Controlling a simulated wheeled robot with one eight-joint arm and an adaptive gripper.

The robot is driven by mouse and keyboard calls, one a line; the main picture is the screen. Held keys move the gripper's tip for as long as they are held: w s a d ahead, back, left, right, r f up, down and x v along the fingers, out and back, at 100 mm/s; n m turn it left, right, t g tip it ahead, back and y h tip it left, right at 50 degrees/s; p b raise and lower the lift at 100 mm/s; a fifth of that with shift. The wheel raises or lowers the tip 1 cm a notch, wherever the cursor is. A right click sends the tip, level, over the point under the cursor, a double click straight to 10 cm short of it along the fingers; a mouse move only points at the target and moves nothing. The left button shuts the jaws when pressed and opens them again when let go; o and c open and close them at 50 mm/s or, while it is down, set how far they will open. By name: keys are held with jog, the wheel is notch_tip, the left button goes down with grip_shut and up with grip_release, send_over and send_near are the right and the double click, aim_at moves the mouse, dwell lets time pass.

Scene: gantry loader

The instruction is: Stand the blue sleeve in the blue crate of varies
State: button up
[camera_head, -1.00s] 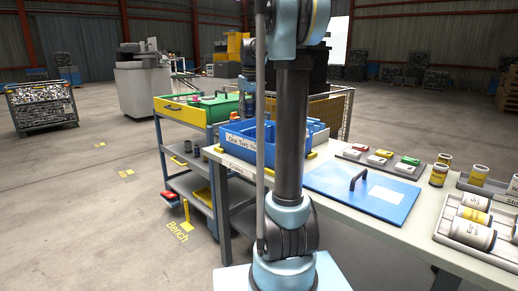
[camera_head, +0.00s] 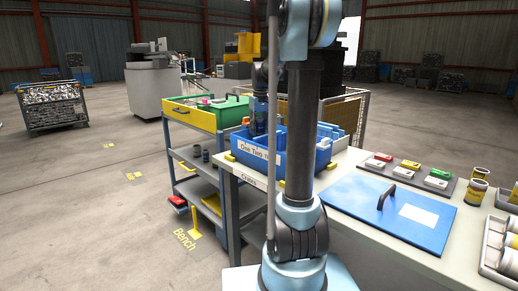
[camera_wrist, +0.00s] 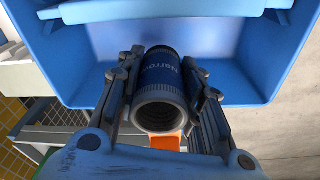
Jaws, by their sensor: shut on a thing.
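The blue sleeve (camera_wrist: 162,75) is held between the two fingers of my gripper (camera_wrist: 160,100) in the wrist view. Its ribbed open end faces the camera, and part of its white lettering reads "Narrow". The blue crate (camera_wrist: 75,70) spreads behind the sleeve there. In the head view the crate (camera_head: 285,168) stands on the left end of the bench, with a label beginning "One Two". My gripper (camera_head: 260,118) is at the crate's left part, partly hidden by my arm. I cannot tell whether the sleeve touches the crate floor.
A blue lid-like panel with a black handle (camera_head: 365,215) lies on the bench (camera_head: 350,158) right of the crate. Beyond it is a dark tray of small red, white and green blocks (camera_head: 407,174). A trolley with a yellow-fronted top (camera_head: 190,117) stands left of the bench.

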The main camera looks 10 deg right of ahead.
aim_at(260, 119)
notch_tip(260, 119, down, 8)
jog(key=shift+s+f, duration=0.1)
jog(key=shift+f, duration=0.15)
dwell(0.4)
jog(key=o, duration=1.3)
jog(key=r, duration=0.4)
jog(key=s+r, duration=0.1)
jog(key=r, duration=0.7)
jog(key=shift+s+d, duration=0.15)
jog(key=shift+d, duration=0.05)
